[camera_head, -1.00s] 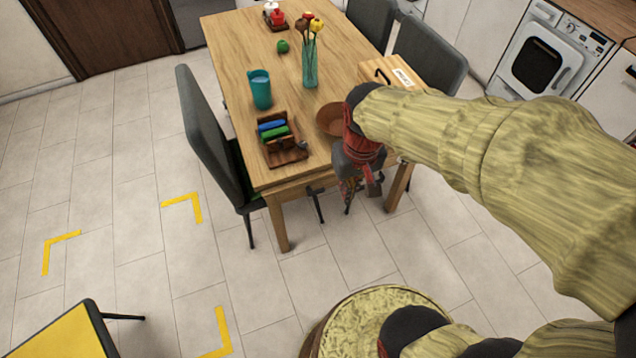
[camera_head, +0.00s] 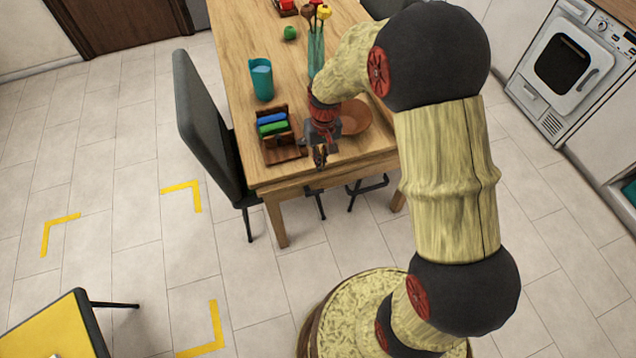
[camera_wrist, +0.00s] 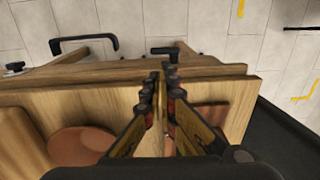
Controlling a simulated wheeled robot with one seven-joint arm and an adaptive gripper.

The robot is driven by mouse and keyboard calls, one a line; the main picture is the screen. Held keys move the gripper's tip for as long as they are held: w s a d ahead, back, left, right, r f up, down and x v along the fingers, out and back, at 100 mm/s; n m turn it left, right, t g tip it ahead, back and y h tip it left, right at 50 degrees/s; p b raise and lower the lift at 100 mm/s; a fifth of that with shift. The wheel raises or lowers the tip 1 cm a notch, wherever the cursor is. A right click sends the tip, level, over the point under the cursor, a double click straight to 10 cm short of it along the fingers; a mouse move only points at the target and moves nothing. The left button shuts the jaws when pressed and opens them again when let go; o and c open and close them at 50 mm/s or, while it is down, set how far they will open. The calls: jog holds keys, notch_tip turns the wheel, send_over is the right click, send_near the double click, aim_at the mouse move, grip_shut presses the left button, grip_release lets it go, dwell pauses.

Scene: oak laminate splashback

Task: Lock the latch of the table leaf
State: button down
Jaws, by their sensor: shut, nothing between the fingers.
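The wooden table (camera_head: 235,60) has its near end under my gripper (camera_head: 320,158). In the wrist view, a small black L-shaped latch lever (camera_wrist: 177,51) stands out from the table's end, just beyond my fingertips (camera_wrist: 162,80). A wider black bar handle (camera_wrist: 84,38) is to its left. The handle also shows under the table's near edge in the head view (camera_head: 368,187). My gripper is shut and empty, pointing down over the near edge, and looks apart from the latch. I cannot tell which board is the leaf or whether the latch is locked.
A brown bowl (camera_head: 355,117) stands close beside my gripper. A wooden caddy (camera_head: 283,155) with blue and green items is to its left. A teal cup (camera_head: 261,80) and a vase (camera_head: 316,50) stand farther back. A dark chair (camera_head: 205,120) flanks the left side.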

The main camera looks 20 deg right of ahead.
aim_at(319, 189)
jog(key=shift+f, duration=0.1)
jog(key=f+b, duration=0.1)
jog(key=f, duration=0.3)
jog(key=f+b, duration=0.2)
jog(key=f, duration=0.3)
jog(key=f+b, duration=0.2)
jog(key=f, duration=0.2)
jog(key=shift+a+f, duration=0.25)
jog(key=shift+f, duration=0.1)
jog(key=shift+w+d+f, duration=0.1)
jog(key=shift+y, duration=0.3)
